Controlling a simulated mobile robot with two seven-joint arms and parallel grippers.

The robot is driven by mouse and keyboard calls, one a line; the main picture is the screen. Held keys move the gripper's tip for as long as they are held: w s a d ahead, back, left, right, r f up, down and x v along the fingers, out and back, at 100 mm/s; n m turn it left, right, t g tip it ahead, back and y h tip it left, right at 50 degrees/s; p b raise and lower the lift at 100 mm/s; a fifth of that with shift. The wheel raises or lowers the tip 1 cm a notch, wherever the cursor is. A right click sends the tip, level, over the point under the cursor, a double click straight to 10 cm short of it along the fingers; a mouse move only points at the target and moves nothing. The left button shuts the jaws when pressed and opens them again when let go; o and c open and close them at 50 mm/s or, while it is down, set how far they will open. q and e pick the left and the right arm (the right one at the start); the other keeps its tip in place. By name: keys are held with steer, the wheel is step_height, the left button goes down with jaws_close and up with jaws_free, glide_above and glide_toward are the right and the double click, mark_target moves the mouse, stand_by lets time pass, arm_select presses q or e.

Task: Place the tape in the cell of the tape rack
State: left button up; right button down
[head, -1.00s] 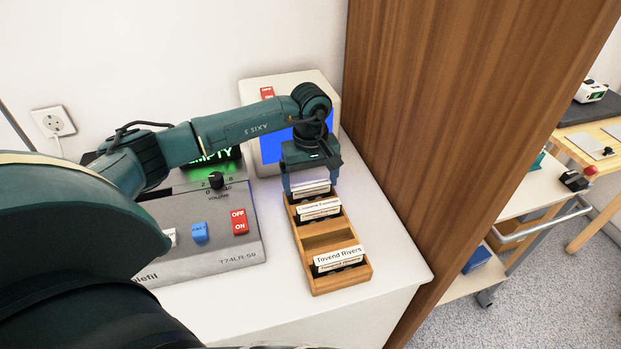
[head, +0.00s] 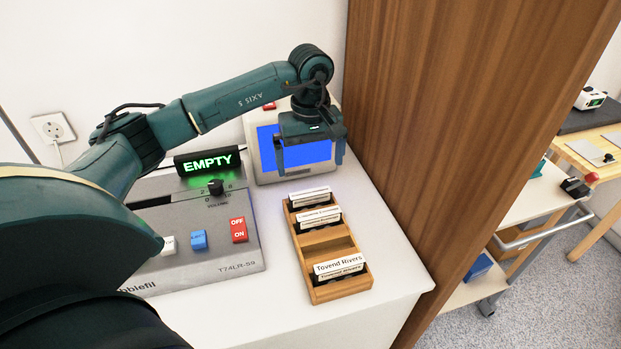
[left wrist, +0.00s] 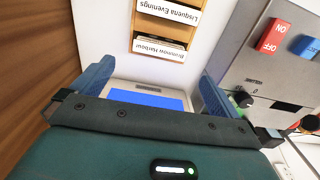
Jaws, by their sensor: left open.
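The wooden tape rack (head: 318,250) stands on the white cabinet top, with its cells in a row. Labelled tapes stand in it: "Tovend Rivers" (head: 340,266) in the nearest cell, another tape (head: 318,217) further back, and one in the farthest cell (head: 309,197). A cell between the nearest tape and the middle one is empty. In the left wrist view the tape labels read "Brannew Harbour" (left wrist: 159,48) and "Lisquena Evenings" (left wrist: 168,10). My left gripper (head: 310,164) is open and empty, above and behind the rack's far end. My right gripper is out of view.
A grey tape machine (head: 190,264) with an "EMPTY" display (head: 211,162) stands left of the rack. A white device with a blue screen (head: 295,156) is behind it. A tall wooden panel (head: 440,110) bounds the right side. Bare cabinet top (head: 390,262) lies right of the rack.

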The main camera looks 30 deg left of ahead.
arm_select(q)
step_height(320, 180, up, 4)
stand_by(0.7)
